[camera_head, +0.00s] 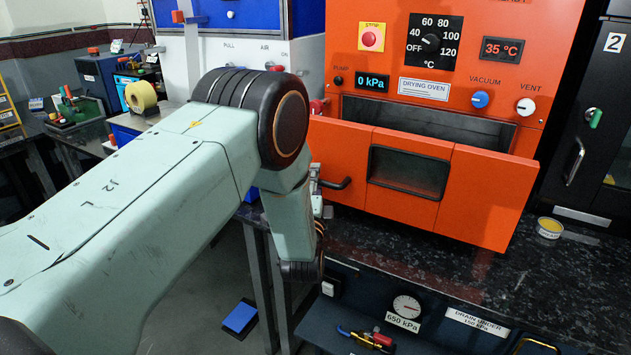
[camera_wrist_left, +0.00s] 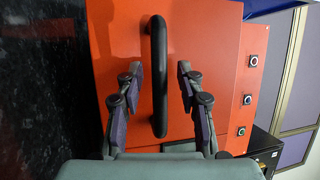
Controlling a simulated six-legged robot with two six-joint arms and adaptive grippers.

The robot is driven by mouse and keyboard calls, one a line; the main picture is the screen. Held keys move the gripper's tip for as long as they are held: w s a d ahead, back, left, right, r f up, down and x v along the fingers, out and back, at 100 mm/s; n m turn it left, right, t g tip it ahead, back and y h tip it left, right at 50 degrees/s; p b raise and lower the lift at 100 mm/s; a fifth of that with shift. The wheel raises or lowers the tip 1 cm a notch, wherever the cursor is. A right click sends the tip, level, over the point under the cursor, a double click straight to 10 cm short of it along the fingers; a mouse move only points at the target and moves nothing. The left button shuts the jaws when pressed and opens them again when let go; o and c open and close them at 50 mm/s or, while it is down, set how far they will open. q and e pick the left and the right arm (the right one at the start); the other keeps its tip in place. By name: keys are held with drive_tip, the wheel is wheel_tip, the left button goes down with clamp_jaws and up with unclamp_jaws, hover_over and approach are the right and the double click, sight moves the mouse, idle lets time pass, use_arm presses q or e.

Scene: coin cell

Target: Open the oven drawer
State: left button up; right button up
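The orange oven drawer (camera_head: 482,192) with a dark window stands out from the drying oven (camera_head: 565,50), and a dark gap shows behind its top edge. Its black bar handle (camera_head: 338,184) is on the left of the drawer front; the handle also shows in the wrist view (camera_wrist_left: 158,50). My left gripper (camera_wrist_left: 158,88) is open, with one finger on each side of the handle and visible gaps to it. In the head view my own arm hides most of this gripper. My right gripper is in neither view.
The dark speckled bench top (camera_head: 400,245) lies below the drawer. A small yellow-topped tin (camera_head: 549,228) stands on it to the right. A black cabinet (camera_head: 592,110) is at far right. A pressure gauge (camera_head: 406,306) sits under the bench edge.

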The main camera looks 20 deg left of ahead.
use_arm(q)
drive_tip(key=shift+s, duration=0.1)
drive_tip(key=v, duration=1.2)
drive_tip(key=shift+f, duration=0.1)
drive_tip(key=s+d+f+n+g+h, duration=0.1)
drive_tip(key=s+f+n+g+h, duration=0.1)
drive_tip(key=s+f+n+g, duration=0.55)
drive_tip(key=s+f+n+g+h, duration=0.2)
drive_tip(key=s+f, duration=0.2)
drive_tip(key=f, duration=0.7)
drive_tip(key=s+f+n+g, duration=0.1)
drive_tip(key=s+g, duration=0.2)
drive_tip(key=s, duration=0.5)
drive_tip(key=s+d+f+n+g+h, duration=0.1)
drive_tip(key=s+f+n+g, duration=0.1)
drive_tip(key=s, duration=0.6)
drive_tip(key=s+f+n+g+h, duration=0.1)
drive_tip(key=s+g, duration=0.3)
drive_tip(key=s, duration=0.4)
drive_tip(key=shift+s+d+f, duration=0.3)
drive_tip(key=shift+s+f, duration=0.05)
drive_tip(key=shift+f, duration=0.1)
